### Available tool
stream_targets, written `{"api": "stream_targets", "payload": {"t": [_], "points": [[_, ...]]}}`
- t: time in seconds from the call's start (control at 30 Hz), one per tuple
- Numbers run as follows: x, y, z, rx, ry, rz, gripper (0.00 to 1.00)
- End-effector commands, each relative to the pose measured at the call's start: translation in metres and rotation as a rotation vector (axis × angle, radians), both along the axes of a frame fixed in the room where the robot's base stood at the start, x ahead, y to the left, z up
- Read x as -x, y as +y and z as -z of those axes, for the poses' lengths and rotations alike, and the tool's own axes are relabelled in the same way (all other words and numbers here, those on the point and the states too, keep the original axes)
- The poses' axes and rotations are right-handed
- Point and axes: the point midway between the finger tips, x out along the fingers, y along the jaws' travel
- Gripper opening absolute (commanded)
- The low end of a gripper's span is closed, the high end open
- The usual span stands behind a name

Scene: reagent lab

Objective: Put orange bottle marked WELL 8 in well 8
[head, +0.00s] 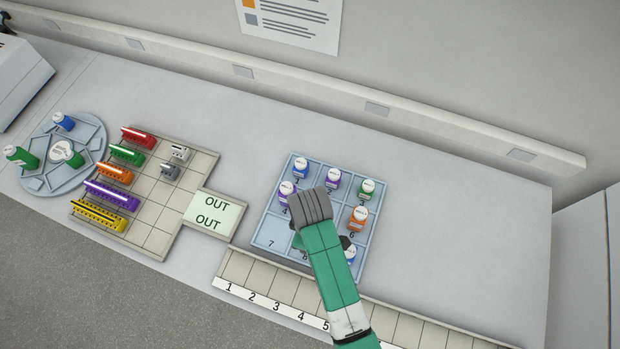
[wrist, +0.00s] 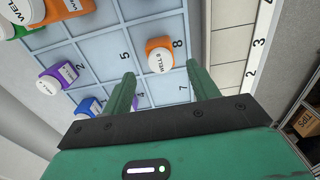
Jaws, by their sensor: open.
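The orange bottle marked WELL 8 (wrist: 160,58) stands in the tray cell beside the printed 8 in the wrist view, its white cap facing the camera. My gripper (wrist: 161,72) is open, with one green finger on each side of the bottle's near side. I see no finger closed on it, and I cannot tell whether either touches it. The tray (wrist: 100,48) is pale blue with numbered wells. In the head view my arm hides the bottle and most of well 8; the tray rim (head: 262,215) shows there.
Blue (head: 300,169), purple (head: 332,180), green (head: 367,189) and other bottles occupy several tray wells. Well 7 (head: 272,236) is empty. A numbered strip (head: 270,302) runs along the near side. A rack of coloured blocks (head: 150,215) and a round carousel (head: 82,128) are left.

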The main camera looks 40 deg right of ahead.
Motion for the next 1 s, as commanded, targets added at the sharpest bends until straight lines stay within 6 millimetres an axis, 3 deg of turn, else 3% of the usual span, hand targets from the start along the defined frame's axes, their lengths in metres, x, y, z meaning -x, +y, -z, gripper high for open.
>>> {"api": "stream_targets", "payload": {"t": [0.2, 0.63, 0.73, 0.77, 0.87, 0.9, 0.97, 1.0], "points": [[0.0, 0.0, -0.034, 0.0, -0.001, 0.0, 0.59], [0.0, 0.0, -0.039, 0.0, -0.001, 0.0, 0.59], [-0.021, 0.0, -0.057, 0.033, -0.08, 0.013, 0.59], [-0.036, 0.0, -0.071, 0.054, -0.138, 0.024, 0.59], [-0.101, 0.008, -0.15, 0.127, -0.443, 0.087, 0.59], [-0.126, 0.016, -0.193, 0.142, -0.594, 0.117, 0.59], [-0.155, 0.031, -0.259, 0.14, -0.815, 0.16, 0.59], [-0.168, 0.044, -0.305, 0.124, -0.96, 0.184, 0.59]]}}
